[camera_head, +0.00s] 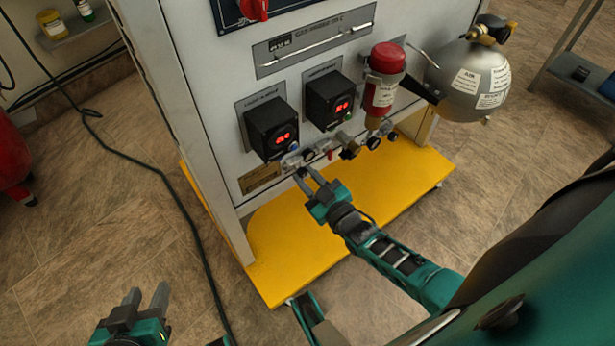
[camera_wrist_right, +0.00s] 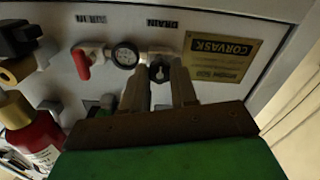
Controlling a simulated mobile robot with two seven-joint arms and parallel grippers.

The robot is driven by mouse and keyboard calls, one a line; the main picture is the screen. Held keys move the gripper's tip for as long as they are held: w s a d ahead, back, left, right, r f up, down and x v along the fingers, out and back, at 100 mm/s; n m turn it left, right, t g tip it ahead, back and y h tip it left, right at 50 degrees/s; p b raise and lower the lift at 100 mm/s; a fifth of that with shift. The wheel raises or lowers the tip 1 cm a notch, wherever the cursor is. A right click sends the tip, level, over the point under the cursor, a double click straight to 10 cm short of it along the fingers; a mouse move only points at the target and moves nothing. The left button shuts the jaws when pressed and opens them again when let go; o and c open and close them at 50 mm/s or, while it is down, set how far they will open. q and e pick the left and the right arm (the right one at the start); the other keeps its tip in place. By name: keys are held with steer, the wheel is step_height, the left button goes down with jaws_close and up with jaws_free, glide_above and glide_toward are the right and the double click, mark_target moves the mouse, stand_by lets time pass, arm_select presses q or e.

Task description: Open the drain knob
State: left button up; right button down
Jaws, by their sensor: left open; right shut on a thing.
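The drain knob (camera_wrist_right: 159,72) is a small dark knob with a pale mark, below the DRAIN label in the right wrist view. The two fingers of my right gripper (camera_wrist_right: 160,86) stand on either side of it and are shut on it. In the head view my right gripper (camera_head: 306,176) reaches the lower left of the panel front, and its fingers largely hide the knob. My left gripper (camera_head: 147,298) is open and empty over the floor at the lower left, away from the machine.
A red-handled valve (camera_wrist_right: 82,63) and a round gauge (camera_wrist_right: 125,56) sit beside the knob. A brass plate (camera_wrist_right: 222,58) is on its other side. Above the fittings are two black display boxes (camera_head: 271,128). A yellow base (camera_head: 290,262) juts out below. A cable (camera_head: 165,180) crosses the floor.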

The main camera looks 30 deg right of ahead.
stand_by(0.4)
steer(key=c, duration=0.9)
jaws_free()
steer(key=shift+s, duration=0.1)
steer(key=s+p, duration=0.1)
steer(key=s, duration=0.3)
steer(key=s+d, duration=0.1)
steer(key=s, duration=0.3)
steer(key=s+p, duration=0.1)
steer(key=s, duration=0.3)
steer(key=shift+s+d+p, duration=0.3)
steer(key=shift+d, duration=0.1)
